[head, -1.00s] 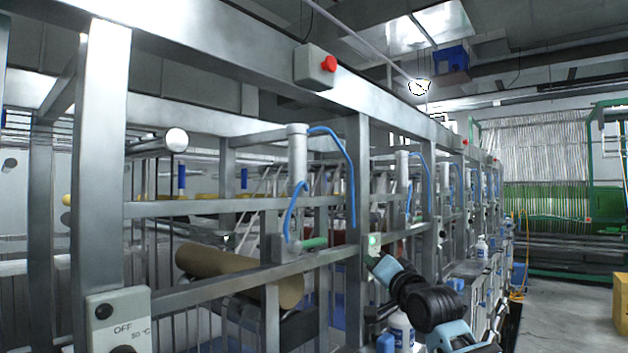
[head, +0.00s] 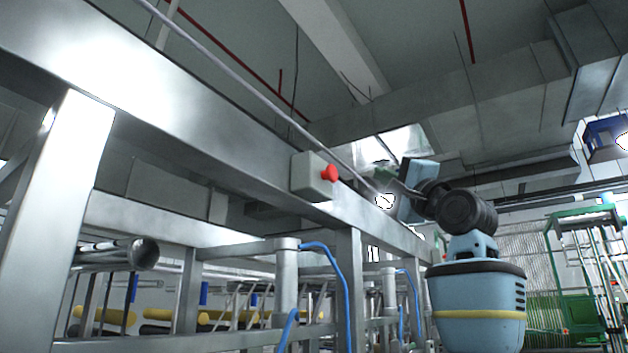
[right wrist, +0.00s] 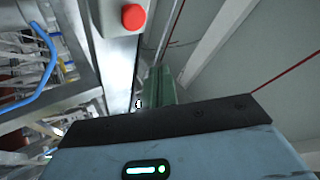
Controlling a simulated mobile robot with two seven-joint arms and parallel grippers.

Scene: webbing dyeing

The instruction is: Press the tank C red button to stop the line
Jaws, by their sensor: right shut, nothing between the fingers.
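The red button (head: 330,173) sticks out of a pale grey box (head: 308,176) on the side of the long metal beam. It also shows at the top of the right wrist view (right wrist: 133,17), on its box (right wrist: 107,17). My right gripper (head: 382,170) is raised to about the button's height, to its right in the head view. Its fingers are shut and empty, and there is a visible gap between them and the button. No tank letter can be read on the box. My left gripper is not in view.
The metal beam (head: 195,120) runs from the upper left into the distance, with upright posts below it. Blue hoses (head: 335,275) hang below the box. A thin pipe (head: 250,95) passes above the beam. The air right of the box is free up to my gripper.

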